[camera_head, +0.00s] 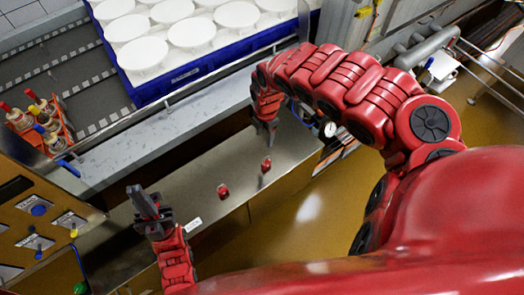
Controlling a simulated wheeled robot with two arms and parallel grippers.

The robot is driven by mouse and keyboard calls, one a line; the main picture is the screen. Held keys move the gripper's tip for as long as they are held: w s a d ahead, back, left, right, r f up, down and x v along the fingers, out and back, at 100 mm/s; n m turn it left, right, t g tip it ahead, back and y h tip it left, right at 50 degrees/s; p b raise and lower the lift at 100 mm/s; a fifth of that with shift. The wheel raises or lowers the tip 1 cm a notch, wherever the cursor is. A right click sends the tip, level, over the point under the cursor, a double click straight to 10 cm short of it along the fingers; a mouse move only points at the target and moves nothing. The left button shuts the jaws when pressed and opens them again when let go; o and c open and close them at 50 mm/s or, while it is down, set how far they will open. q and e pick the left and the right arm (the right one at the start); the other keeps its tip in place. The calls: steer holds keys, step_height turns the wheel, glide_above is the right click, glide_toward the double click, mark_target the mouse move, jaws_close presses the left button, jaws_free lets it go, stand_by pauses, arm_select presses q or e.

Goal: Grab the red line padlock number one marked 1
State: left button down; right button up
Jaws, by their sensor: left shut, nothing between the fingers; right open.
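Two small red padlocks lie on the grey metal bench (180,190). One padlock (223,190) is near the middle of the bench. The other padlock (266,164) is further right, near the front edge. Their markings are too small to read, so I cannot tell which is number one. My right gripper (265,130) is open and points down just behind the right padlock, apart from it in the picture. My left gripper (144,198) is shut and empty, left of the middle padlock.
A blue crate (205,68) of white moulds stands behind the bench, beyond a pale ledge (150,140). A red caddy with bottles (36,122) is at left, above a control panel (40,225) with knobs. A small white label (193,224) lies near the bench's front edge.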

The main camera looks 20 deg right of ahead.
step_height(320, 180, down, 2)
steer(key=b, duration=0.3)
glide_above(267, 161)
steer(key=f, duration=0.9)
steer(key=shift+w+a+f, duration=0.1)
steer(key=shift+w+a, duration=0.15)
steer(key=f, duration=0.5)
steer(key=shift+s+d, duration=0.15)
steer(key=shift+s, duration=0.15)
steer(key=shift+d+f, duration=0.15)
steer(key=shift+f, duration=0.35)
steer(key=shift+c, duration=0.3)
jaws_close()
